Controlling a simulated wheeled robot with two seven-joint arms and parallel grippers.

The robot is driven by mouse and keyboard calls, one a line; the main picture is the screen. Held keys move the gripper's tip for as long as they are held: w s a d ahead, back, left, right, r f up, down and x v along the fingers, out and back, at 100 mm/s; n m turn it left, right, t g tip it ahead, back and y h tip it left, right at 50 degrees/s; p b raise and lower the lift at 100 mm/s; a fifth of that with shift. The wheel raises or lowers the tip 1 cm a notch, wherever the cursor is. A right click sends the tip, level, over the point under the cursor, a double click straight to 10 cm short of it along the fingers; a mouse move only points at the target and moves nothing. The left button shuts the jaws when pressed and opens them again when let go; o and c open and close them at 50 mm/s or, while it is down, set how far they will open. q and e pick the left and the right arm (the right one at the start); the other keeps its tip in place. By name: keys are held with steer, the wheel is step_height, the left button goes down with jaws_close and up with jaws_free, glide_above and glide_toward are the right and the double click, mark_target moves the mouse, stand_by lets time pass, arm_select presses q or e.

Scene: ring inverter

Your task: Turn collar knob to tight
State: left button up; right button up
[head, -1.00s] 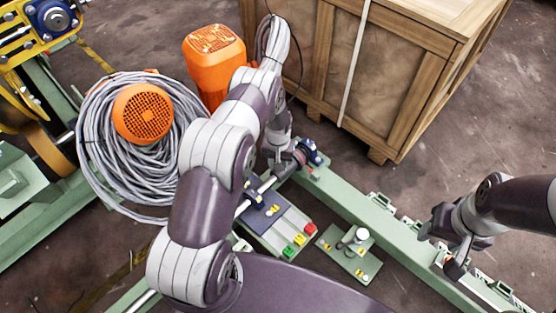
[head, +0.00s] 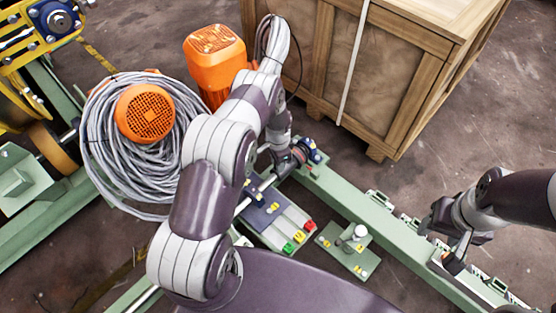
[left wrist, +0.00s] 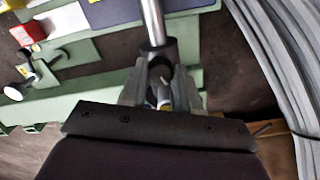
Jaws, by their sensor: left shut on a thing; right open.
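A steel shaft (left wrist: 151,20) runs into a dark collar (left wrist: 157,52) in the left wrist view. My left gripper (left wrist: 161,88) is shut at this collar, with a finger on either side. A small light part (left wrist: 164,98) shows between the fingers; I cannot make out the knob's marks or its turn angle. In the head view my left gripper (head: 284,158) is at the shaft's end, beside a blue bearing block (head: 313,153), and partly hidden by my forearm. My right gripper (head: 456,254) is open and empty above the green beam at the right.
A wooden crate (head: 375,75) stands behind the bearing. A panel with red, yellow and green blocks (head: 290,232) and a small green plate with a post (head: 348,250) are in front.

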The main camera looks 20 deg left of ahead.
arm_select(q)
steer(key=shift+m, duration=2.3)
steer(key=o, duration=0.8)
steer(key=shift+c, duration=0.2)
steer(key=shift+r, duration=0.15)
step_height(320, 180, up, 12)
steer(key=p, duration=0.5)
steer(key=shift+r+p, duration=0.2)
steer(key=shift+p, duration=0.15)
